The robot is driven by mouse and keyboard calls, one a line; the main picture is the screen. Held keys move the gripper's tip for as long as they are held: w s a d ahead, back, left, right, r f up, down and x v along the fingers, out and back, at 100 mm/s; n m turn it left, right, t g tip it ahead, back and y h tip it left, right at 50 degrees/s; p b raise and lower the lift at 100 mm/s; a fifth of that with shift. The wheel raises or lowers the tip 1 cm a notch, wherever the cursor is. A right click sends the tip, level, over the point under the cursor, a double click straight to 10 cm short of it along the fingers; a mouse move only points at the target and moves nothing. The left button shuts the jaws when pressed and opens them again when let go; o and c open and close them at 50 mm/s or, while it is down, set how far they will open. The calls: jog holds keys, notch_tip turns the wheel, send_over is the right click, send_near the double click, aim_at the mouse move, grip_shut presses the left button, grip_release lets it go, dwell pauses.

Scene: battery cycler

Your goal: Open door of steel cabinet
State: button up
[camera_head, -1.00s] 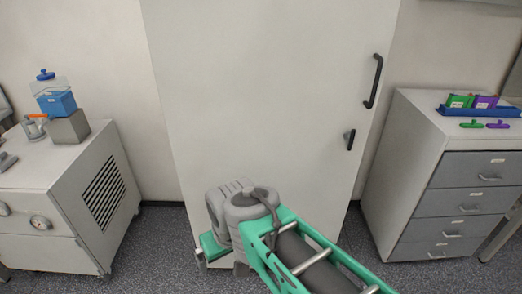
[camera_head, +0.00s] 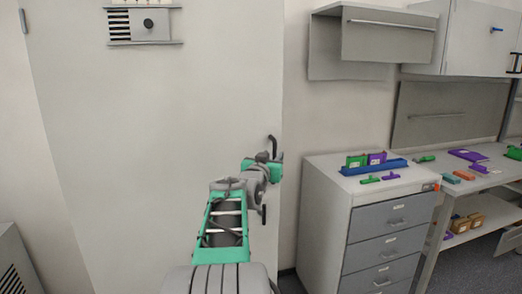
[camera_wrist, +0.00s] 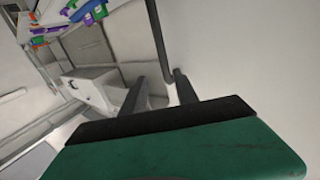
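The steel cabinet's pale door (camera_head: 140,130) fills the left half of the head view and looks shut. Its dark bar handle (camera_head: 273,143) is near the door's right edge, partly hidden by my gripper (camera_head: 271,161). In the wrist view, the handle (camera_wrist: 158,38) comes down from the top and ends close to the fingertips of my gripper (camera_wrist: 159,82). The two fingers are apart, with nothing visibly gripped. I cannot tell whether they touch the handle.
A grey drawer unit (camera_head: 385,241) stands right of the cabinet, with a blue tray (camera_head: 374,167) and green and purple pieces on top. A workbench (camera_head: 482,180) is farther right. A vented machine (camera_head: 14,262) is at the lower left.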

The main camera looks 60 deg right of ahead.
aim_at(274, 150)
jog(key=d, duration=0.2)
jog(key=w+d+p, duration=0.1)
jog(key=d, duration=0.1)
jog(key=w+d+p, duration=0.1)
jog(key=d, duration=0.1)
jog(key=shift+w+d, duration=0.15)
jog(key=shift+d, duration=0.25)
jog(key=shift+c, duration=0.5)
grip_shut()
dwell(0.4)
